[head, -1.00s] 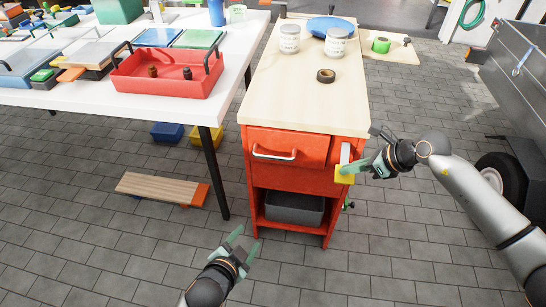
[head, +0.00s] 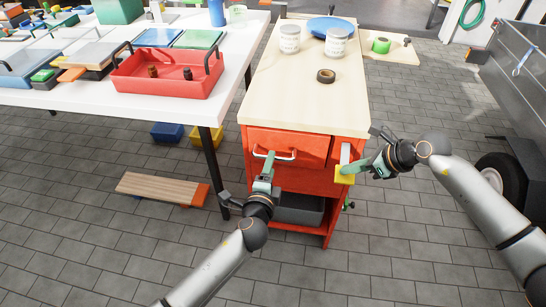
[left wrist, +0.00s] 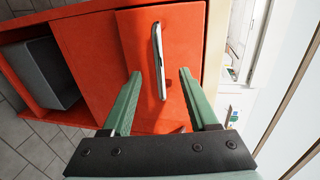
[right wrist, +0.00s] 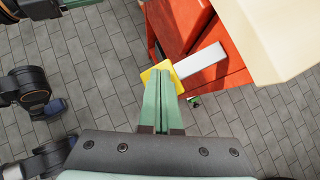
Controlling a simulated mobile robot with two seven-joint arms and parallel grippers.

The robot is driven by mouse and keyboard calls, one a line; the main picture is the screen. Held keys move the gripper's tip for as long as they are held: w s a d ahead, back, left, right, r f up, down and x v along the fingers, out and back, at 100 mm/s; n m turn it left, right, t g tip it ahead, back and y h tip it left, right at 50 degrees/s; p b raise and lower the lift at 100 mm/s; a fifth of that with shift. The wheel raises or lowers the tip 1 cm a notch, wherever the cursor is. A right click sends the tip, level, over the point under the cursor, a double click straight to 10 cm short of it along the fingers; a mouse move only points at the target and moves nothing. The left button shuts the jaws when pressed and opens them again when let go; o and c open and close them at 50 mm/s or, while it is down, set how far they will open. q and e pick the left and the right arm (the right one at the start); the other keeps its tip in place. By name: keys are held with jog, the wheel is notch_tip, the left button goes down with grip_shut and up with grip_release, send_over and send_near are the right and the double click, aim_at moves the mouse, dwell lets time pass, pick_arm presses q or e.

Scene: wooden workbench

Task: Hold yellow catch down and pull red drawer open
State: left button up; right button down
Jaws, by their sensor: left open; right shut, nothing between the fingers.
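The red drawer (head: 312,148) is in the workbench front and looks shut. Its silver handle (head: 276,155) also shows in the left wrist view (left wrist: 158,58). My left gripper (head: 268,160) is open in front of the drawer; in the left wrist view its two fingers (left wrist: 160,80) are spread either side of the handle's lower part, with nothing gripped. The yellow catch (head: 344,175) is at the drawer's right, below a pale upright bar (head: 345,153). My right gripper (head: 358,170) is shut and empty, its fingertips at the catch; in the right wrist view they overlap the catch (right wrist: 154,74).
A grey bin (head: 300,209) sits on the shelf below the drawer. Cans (head: 289,40), a blue plate and a tape roll (head: 326,76) stand on the bench top. A white table (head: 60,96) with a red tray (head: 165,88) is at left. A trailer stands at right.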

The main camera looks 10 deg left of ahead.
pick_arm(q)
jog(key=shift+w+f, duration=0.25)
jog(key=shift+w, duration=0.8)
jog(key=shift+w+f, duration=0.2)
jog(key=shift+w, duration=0.85)
grip_shut()
jog(key=s, duration=0.7)
jog(key=shift+o, duration=0.4)
grip_release()
